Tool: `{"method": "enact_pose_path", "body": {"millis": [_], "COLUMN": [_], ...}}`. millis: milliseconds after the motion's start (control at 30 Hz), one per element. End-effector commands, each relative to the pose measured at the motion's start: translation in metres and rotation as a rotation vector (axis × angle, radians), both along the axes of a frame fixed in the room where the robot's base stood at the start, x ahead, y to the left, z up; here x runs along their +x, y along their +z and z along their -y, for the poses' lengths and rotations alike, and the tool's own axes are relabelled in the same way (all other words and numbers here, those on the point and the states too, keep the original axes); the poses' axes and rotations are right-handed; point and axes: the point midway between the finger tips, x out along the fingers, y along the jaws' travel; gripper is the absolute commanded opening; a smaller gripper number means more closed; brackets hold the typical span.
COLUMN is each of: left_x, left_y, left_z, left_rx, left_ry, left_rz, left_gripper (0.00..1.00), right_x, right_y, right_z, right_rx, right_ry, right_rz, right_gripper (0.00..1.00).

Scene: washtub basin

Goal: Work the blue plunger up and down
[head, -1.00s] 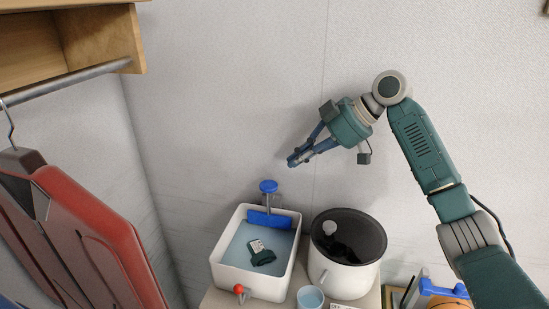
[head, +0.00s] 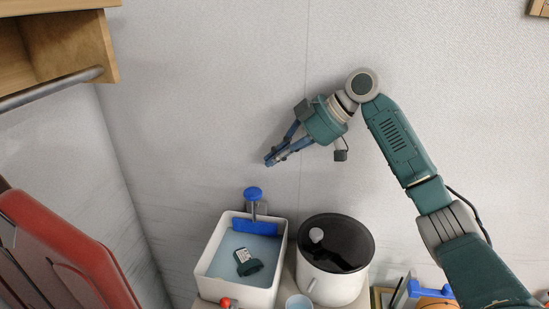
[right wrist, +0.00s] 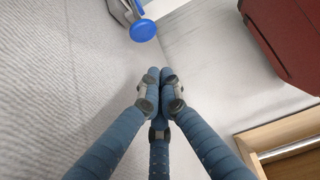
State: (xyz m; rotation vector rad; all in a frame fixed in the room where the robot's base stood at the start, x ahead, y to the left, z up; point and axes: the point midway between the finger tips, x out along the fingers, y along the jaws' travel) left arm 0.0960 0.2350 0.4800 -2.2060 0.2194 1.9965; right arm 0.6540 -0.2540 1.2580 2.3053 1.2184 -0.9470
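The blue plunger has a round blue knob (head: 253,193) on a stem and a wide blue plate (head: 255,227) at the back of a white basin (head: 207,262) of water. A dark green item with a pale label (head: 247,262) lies in the water. My right gripper (head: 269,159) is above the knob, slightly right of it in the head view, and apart from it. In the right wrist view the fingertips (right wrist: 159,76) are together with nothing between them. The knob also shows at the top of that view (right wrist: 143,30). My left gripper is out of view.
A white bucket with a dark inside (head: 318,283) stands right of the basin. A cup (head: 299,302) is in front, and a red ball (head: 225,302) is at the basin's front. The wall is close behind.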

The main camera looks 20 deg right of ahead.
Motion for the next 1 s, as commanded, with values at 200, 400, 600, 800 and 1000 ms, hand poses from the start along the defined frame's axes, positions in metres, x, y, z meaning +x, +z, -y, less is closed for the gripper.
{"method": "enact_pose_path", "body": {"millis": [200, 400, 600, 800, 1000], "left_x": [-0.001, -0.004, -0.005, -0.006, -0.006], "left_y": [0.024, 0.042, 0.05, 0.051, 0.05], "left_z": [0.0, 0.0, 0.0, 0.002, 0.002], "left_rx": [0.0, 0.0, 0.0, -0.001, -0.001], "left_ry": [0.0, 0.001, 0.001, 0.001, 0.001], "left_rz": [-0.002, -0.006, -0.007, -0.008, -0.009], "left_gripper": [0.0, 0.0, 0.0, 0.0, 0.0], "right_x": [0.018, 0.028, 0.028, 0.029, 0.029], "right_y": [-0.031, -0.062, -0.084, -0.09, -0.09], "right_z": [-0.03, -0.042, -0.042, -0.042, -0.042], "right_rx": [0.001, 0.0, 0.001, 0.0, 0.0], "right_ry": [0.003, 0.0, 0.0, 0.001, 0.001], "right_rz": [-0.006, -0.005, -0.003, 0.001, 0.001], "right_gripper": [0.0, 0.0, 0.0, 0.0, 0.0]}}
